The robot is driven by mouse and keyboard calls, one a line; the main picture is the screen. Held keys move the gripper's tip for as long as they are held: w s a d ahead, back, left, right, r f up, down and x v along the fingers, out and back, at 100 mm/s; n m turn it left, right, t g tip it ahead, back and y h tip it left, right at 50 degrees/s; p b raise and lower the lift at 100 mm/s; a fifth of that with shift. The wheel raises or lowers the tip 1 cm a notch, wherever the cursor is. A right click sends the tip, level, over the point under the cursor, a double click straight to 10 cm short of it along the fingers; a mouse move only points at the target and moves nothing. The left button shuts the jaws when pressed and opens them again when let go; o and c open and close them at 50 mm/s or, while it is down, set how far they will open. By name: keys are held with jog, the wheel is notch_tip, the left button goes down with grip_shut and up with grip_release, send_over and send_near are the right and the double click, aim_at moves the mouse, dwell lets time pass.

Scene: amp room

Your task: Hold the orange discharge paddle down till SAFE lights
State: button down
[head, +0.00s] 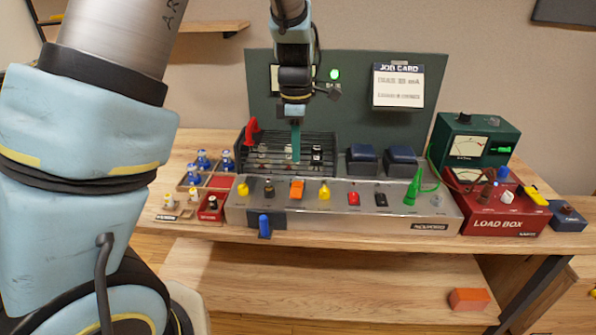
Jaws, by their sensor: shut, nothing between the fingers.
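The orange discharge paddle (297,187) sits on the sloping grey front panel of the amplifier chassis (340,207), left of centre. My gripper (296,158) points down, shut and empty, with its teal fingers in front of the black wire cage. In the picture its tips are straight above the paddle and apart from it, and they look farther back. A green lamp (335,74) glows on the dark back panel. I cannot read any label beside it, so I cannot tell whether it is SAFE.
The wire cage (322,140) stands behind the panel, with a red clip (251,131) at its left. A green probe (413,186) stands right. The red load box (494,214) and green meter (470,140) are at far right.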

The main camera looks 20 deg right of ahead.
jog(key=shift+a+r, duration=0.1)
jog(key=shift+r, duration=1.8)
jog(key=s+a+f+m, duration=0.1)
jog(key=s+a+m, duration=0.2)
jog(key=a+m, duration=0.4)
jog(key=s+a+f+m+t, duration=0.1)
jog(key=a+m, duration=0.6)
jog(key=a, duration=1.4)
jog(key=shift+s+a+f+t, duration=0.3)
jog(key=shift+s+f, duration=0.15)
jog(key=shift+s, duration=0.55)
